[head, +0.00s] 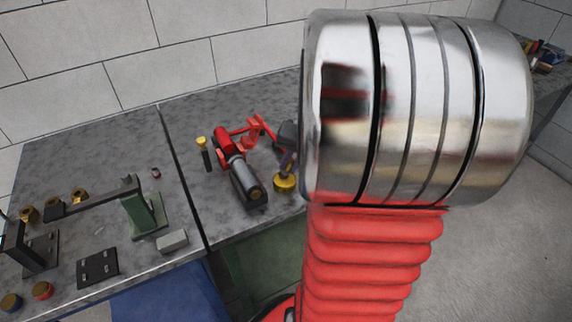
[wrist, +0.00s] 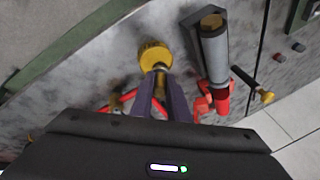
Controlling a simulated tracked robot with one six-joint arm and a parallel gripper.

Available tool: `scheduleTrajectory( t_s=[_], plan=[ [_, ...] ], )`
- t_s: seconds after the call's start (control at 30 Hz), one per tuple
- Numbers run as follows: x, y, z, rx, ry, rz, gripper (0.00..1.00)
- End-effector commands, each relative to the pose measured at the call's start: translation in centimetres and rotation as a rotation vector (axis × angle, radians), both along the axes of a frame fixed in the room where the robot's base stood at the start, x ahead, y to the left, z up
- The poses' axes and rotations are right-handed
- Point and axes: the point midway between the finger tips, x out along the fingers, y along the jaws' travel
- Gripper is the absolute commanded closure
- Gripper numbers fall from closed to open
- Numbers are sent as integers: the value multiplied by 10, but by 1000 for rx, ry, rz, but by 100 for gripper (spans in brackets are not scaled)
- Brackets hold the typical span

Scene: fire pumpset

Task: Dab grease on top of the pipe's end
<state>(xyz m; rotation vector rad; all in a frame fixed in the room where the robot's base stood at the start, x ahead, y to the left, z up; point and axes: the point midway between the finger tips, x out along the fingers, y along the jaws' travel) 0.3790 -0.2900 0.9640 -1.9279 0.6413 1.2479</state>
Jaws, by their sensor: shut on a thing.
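The grey pipe (head: 242,178) lies on the right-hand bench section, its open brass-coloured end facing the head camera. In the wrist view the pipe (wrist: 215,55) is at upper right, with its end near the top edge. My gripper (head: 289,163) is right of the pipe in the head view, its fingers partly hidden by my arm. In the wrist view my gripper (wrist: 161,82) is shut on a slim yellowish stem. A round yellow piece (head: 285,183) shows at the fingertips; it also shows in the wrist view (wrist: 155,55). I cannot tell whether it belongs to the held thing.
A red holder (head: 225,143) sits at the pipe's far end. A yellow-and-black tool (head: 204,150) lies left of it. The left bench holds a green stand (head: 143,212), a grey block (head: 172,241) and a dark plate (head: 98,268). My arm hides much of the right.

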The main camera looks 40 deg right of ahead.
Motion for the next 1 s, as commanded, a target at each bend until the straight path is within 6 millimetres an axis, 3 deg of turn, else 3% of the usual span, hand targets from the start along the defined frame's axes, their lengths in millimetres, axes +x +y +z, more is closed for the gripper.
scheduleTrajectory(
  t_s=[1.0],
  plan=[
    [0,0,-9,1,-1,0,100]
  ],
)
